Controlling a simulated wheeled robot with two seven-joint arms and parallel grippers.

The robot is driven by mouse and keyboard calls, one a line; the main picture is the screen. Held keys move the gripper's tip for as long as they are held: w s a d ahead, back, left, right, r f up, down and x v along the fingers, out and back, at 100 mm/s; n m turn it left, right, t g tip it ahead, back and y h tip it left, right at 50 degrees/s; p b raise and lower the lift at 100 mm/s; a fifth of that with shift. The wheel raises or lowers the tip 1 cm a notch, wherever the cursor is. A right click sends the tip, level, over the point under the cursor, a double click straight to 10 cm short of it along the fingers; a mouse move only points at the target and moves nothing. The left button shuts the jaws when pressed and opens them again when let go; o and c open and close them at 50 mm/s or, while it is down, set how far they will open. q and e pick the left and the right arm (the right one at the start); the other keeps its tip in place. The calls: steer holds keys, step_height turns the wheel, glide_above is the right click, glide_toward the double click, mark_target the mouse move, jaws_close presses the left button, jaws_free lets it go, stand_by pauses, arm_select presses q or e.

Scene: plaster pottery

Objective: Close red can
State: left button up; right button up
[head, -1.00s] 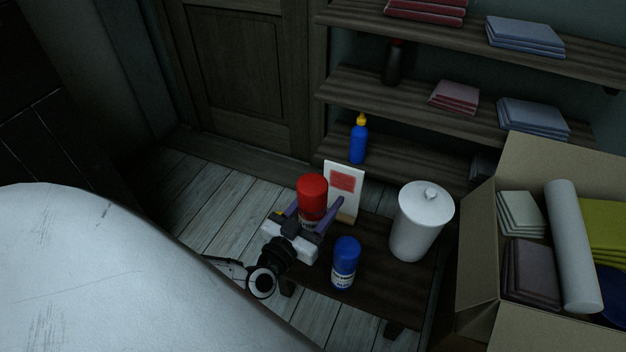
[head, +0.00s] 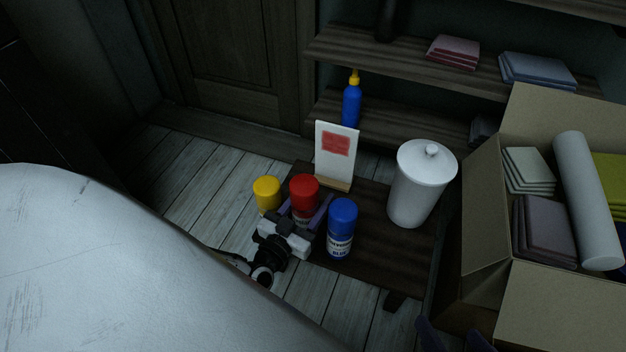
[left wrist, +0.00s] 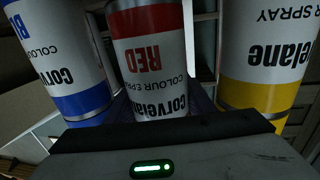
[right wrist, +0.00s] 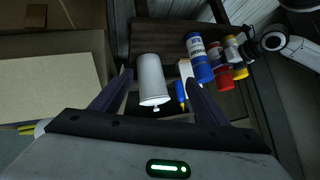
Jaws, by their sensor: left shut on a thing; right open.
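The red can (head: 304,190) has a red cap and a white label; its label reads RED in the left wrist view (left wrist: 155,60). It stands upright between the yellow can (head: 267,194) and the blue can (head: 341,232) at the dark low table (head: 376,245). My left gripper (head: 306,213) is shut around the red can's body, below the cap. Whether the can's base touches the table is hidden by the gripper. My right gripper (right wrist: 160,80) is open and empty, its fingers pointing toward the white lidded jar (right wrist: 150,78).
A white card with a red patch (head: 336,148) stands behind the cans. The white jar also shows in the head view (head: 418,190). An open cardboard box (head: 490,225) is at the right. Shelves (head: 400,70) with a blue bottle (head: 352,103) are behind. A pale surface fills the lower left.

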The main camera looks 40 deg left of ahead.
arm_select(q)
step_height(320, 180, down, 4)
steer(key=b, duration=0.3)
steer(key=shift+r, duration=0.15)
arm_select(e)
steer(key=shift+w+a+r+t+y, duration=0.1)
steer(key=shift+a+r+t+y, duration=0.1)
steer(key=shift+a+r+y, duration=0.25)
steer(key=shift+a+r+t+y, duration=0.15)
steer(key=shift+a+r+t, duration=0.05)
steer(key=shift+r, duration=0.4)
arm_select(q)
steer(key=o, duration=1.2)
steer(key=shift+f, duration=0.2)
